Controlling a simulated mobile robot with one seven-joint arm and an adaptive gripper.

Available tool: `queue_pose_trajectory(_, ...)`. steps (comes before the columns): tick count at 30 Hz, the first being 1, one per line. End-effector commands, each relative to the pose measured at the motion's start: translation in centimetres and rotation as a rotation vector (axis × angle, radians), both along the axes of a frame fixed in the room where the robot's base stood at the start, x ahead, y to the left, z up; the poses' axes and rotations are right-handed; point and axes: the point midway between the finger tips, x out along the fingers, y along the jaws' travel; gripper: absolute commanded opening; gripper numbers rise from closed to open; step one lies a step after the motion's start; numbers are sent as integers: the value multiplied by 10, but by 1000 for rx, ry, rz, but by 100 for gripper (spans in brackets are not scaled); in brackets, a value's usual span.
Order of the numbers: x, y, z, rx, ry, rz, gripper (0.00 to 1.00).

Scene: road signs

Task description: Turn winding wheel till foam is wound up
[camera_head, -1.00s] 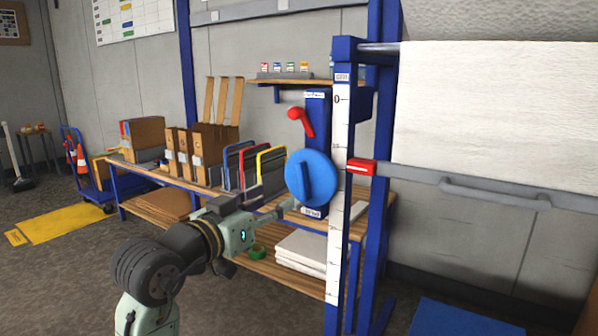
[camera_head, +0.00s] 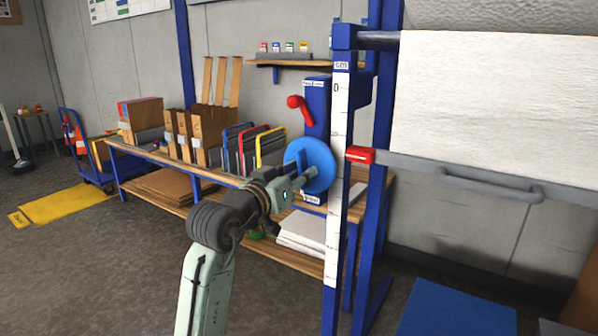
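The blue winding wheel (camera_head: 318,158) is mounted on the blue box (camera_head: 317,100) at the left post of the rack. My gripper (camera_head: 308,176) is at the lower left of the wheel's face and overlaps it in the picture. Whether its fingers touch the wheel's grip bar, and whether they are open, is too small to tell. The white foam sheet (camera_head: 490,100) hangs from a roll (camera_head: 490,14) at the upper right. Its lower edge is at the grey bar with a handle (camera_head: 490,185).
A red crank handle (camera_head: 300,112) sits above the wheel. A white ruler scale (camera_head: 338,180) runs down the post. A red block (camera_head: 360,154) is at the bar's left end. Cardboard boxes (camera_head: 205,125) and coloured dividers (camera_head: 255,148) stand on the bench to the left.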

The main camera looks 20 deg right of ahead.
Motion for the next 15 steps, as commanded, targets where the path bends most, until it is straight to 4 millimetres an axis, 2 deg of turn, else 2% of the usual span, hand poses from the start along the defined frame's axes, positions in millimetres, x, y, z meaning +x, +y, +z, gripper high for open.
queue_pose_trajectory(6,0,0,0,1,-1,0,31)
queue_pose_trajectory(15,0,0,0,1,-1,0,12)
